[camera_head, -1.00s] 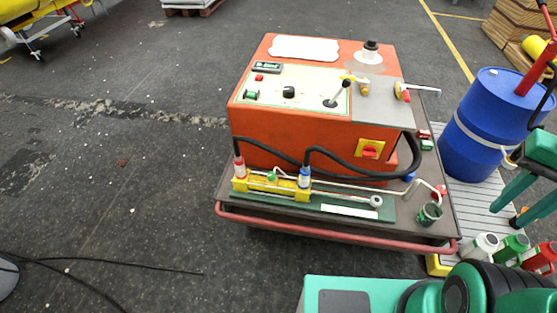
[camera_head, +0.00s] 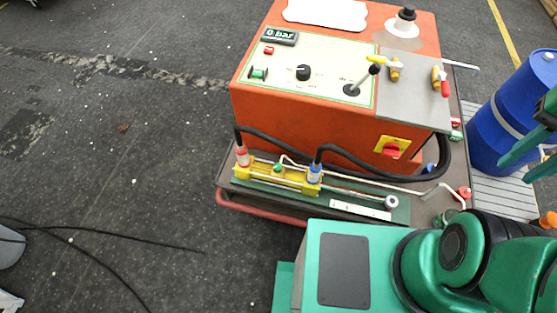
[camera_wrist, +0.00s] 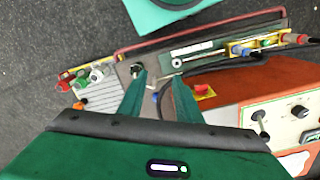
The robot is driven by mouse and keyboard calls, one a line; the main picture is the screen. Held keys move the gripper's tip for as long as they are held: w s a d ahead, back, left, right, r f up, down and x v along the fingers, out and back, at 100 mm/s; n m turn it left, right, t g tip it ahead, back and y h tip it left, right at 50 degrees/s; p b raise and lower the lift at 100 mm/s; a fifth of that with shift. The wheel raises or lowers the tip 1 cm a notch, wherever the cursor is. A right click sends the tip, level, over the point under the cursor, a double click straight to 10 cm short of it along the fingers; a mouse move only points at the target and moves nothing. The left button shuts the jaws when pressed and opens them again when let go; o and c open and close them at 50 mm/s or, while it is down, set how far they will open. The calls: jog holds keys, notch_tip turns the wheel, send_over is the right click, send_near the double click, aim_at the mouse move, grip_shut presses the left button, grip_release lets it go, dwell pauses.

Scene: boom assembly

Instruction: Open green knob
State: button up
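A small green knob (camera_head: 278,168) sits on the yellow block at the left part of the cylinder assembly (camera_head: 275,175), on the front ledge of the orange machine (camera_head: 310,125). It is between the red-collared and the blue-collared hose fittings. In the wrist view a small green knob (camera_wrist: 267,43) shows on the yellow block at the upper right. Another green knob (camera_head: 258,73) is on the machine's panel, at its left. My gripper (camera_wrist: 159,78) is open and empty, with its two green fingers apart. It is over the machine's right end, well away from both green knobs.
A red switch on a yellow plate (camera_head: 391,149) is on the machine's front. Black hoses (camera_head: 350,160) arch over the ledge. A blue barrel (camera_head: 512,115) stands at the right. Floor at the left is clear apart from cables (camera_head: 110,240).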

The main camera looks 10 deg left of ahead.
jog(key=shift+o, duration=1.8)
jog(key=shift+s+r, duration=0.15)
jog(key=shift+s, duration=0.1)
jog(key=w+a+f+n+h, duration=0.1)
jog(key=w+a+f+n, duration=0.15)
jog(key=w, duration=0.45)
jog(key=w+a+f+n+h, duration=0.1)
jog(key=w+a, duration=0.3)
jog(key=w, duration=0.3)
jog(key=w+a+f+n, duration=0.3)
jog(key=w+a+f, duration=0.55)
jog(key=a, duration=0.45)
jog(key=n+y, duration=0.2)
jog(key=n, duration=0.3)
send_over(277, 166)
notch_tip(277, 166, down, 20)
jog(key=shift+m, duration=0.25)
notch_tip(277, 166, down, 10)
jog(key=shift+r, duration=0.15)
